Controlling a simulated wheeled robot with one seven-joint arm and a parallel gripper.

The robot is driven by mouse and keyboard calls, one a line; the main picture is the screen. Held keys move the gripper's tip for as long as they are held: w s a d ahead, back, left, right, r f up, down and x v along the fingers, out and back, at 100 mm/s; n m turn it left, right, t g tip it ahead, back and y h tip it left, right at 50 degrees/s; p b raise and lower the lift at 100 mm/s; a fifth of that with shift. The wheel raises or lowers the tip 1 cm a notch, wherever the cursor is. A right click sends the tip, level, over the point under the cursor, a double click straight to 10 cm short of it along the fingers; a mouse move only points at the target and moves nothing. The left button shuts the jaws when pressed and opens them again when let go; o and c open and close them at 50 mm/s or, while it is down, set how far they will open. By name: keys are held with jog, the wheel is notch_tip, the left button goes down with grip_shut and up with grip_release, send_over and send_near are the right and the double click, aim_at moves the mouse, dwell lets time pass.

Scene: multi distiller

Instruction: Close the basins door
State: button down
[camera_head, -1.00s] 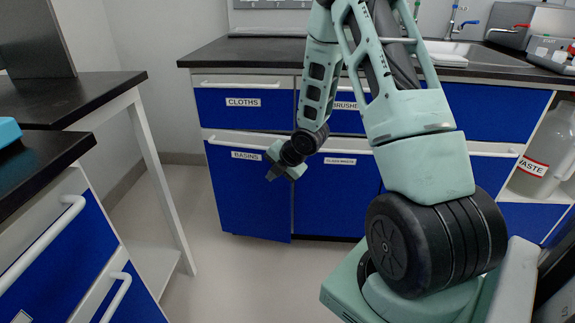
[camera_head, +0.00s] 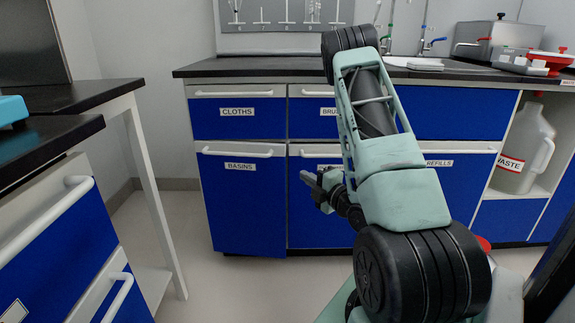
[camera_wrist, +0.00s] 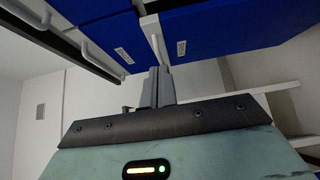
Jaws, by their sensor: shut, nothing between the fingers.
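The basins door (camera_head: 235,205) is the blue lower-left cabinet door with a white bar handle (camera_head: 237,153) and a "BASINS" label. It looks slightly ajar: its right edge and lower corner stand a little proud of the neighbouring door. My gripper (camera_head: 308,181) is shut and empty, to the right of that edge, in front of the neighbouring door. In the wrist view the shut fingers (camera_wrist: 157,86) point toward a pale edge between two blue labelled panels; I cannot tell whether they touch anything.
A "CLOTHS" drawer (camera_head: 237,118) is above the door. A side table with a white leg (camera_head: 155,190) and another blue drawer unit (camera_head: 60,245) stand at the left. Floor (camera_head: 225,285) is clear in front of the door. A waste jug (camera_head: 522,148) stands on a shelf at right.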

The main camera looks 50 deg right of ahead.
aim_at(281, 155)
jog(key=shift+s+d+b+x, duration=0.1)
jog(key=shift+d+b+x, duration=0.35)
jog(key=shift+b+x, duration=1.85)
jog(key=shift+s+d+b+x, duration=0.1)
jog(key=shift+d+b+x, duration=0.35)
jog(key=shift+b+x, duration=1.75)
jog(key=shift+s+d+b+x, duration=0.1)
jog(key=shift+d+b+x, duration=0.35)
jog(key=shift+b+x, duration=1.85)
jog(key=shift+s+a+b, duration=0.15)
jog(key=shift+s+b, duration=0.35)
jog(key=shift+s, duration=0.05)
jog(key=shift+w+d, duration=0.35)
jog(key=shift+d, duration=0.25)
jog(key=shift+w+d, duration=0.3)
jog(key=shift+d, duration=0.25)
jog(key=shift+a, duration=0.1)
